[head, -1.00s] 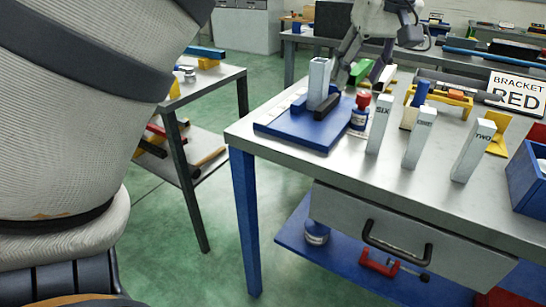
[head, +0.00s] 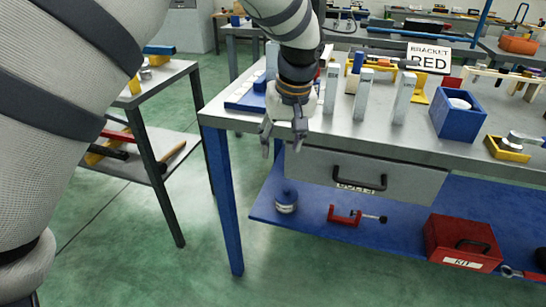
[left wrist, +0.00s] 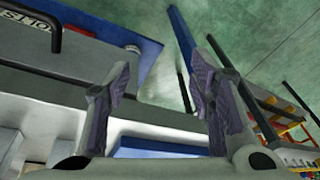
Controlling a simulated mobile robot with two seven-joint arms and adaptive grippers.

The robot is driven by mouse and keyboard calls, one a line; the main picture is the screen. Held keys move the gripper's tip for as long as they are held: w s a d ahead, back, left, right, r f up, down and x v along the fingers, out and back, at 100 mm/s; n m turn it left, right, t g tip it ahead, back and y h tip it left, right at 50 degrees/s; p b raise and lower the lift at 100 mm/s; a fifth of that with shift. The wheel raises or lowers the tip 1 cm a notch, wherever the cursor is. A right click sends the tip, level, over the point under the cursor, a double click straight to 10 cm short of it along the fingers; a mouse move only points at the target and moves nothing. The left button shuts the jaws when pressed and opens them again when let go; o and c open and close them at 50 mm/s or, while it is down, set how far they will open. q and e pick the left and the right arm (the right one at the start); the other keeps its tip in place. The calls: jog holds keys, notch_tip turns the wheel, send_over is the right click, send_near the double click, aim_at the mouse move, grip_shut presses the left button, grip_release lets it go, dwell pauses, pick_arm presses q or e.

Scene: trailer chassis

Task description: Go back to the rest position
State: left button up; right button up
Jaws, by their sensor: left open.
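My left gripper (head: 283,142) hangs fingers-down in front of the workbench's front edge, left of the drawer handle. Its two fingers are apart with nothing between them. In the left wrist view its fingers (left wrist: 162,110) are spread and empty, with bench parts and the green floor behind them. The blue base (head: 240,97) on the workbench (head: 440,150) is partly hidden behind my left arm. My right gripper is not in view.
Grey blocks (head: 367,93) stand upright on the bench, beside a blue bin (head: 458,116). The drawer (head: 410,182) juts below the top. The lower shelf holds a red clamp (head: 345,216) and red kit box (head: 462,243). A side table (head: 165,82) stands left; green floor lies between.

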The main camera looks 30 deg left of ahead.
pick_arm(q)
jog(key=shift+s+d+f, duration=0.1)
jog(key=shift+s+f, duration=0.5)
jog(key=shift+f, duration=0.25)
jog(key=s+d+f+m+g+h, duration=0.1)
jog(key=s+f+m, duration=0.1)
jog(key=s+f, duration=0.75)
jog(key=s+d+f+m+g+h, duration=0.1)
jog(key=s+d+f+m, duration=0.1)
jog(key=s+f, duration=0.75)
jog(key=s+f+m, duration=0.2)
jog(key=s+f, duration=0.1)
jog(key=s, duration=0.8)
jog(key=s+f+m+g, duration=0.1)
jog(key=s+f, duration=0.3)
jog(key=s, duration=0.7)
jog(key=shift+s+d+m+g, duration=0.25)
jog(key=shift+d+m+g, duration=0.05)
jog(key=shift+d+m, duration=0.1)
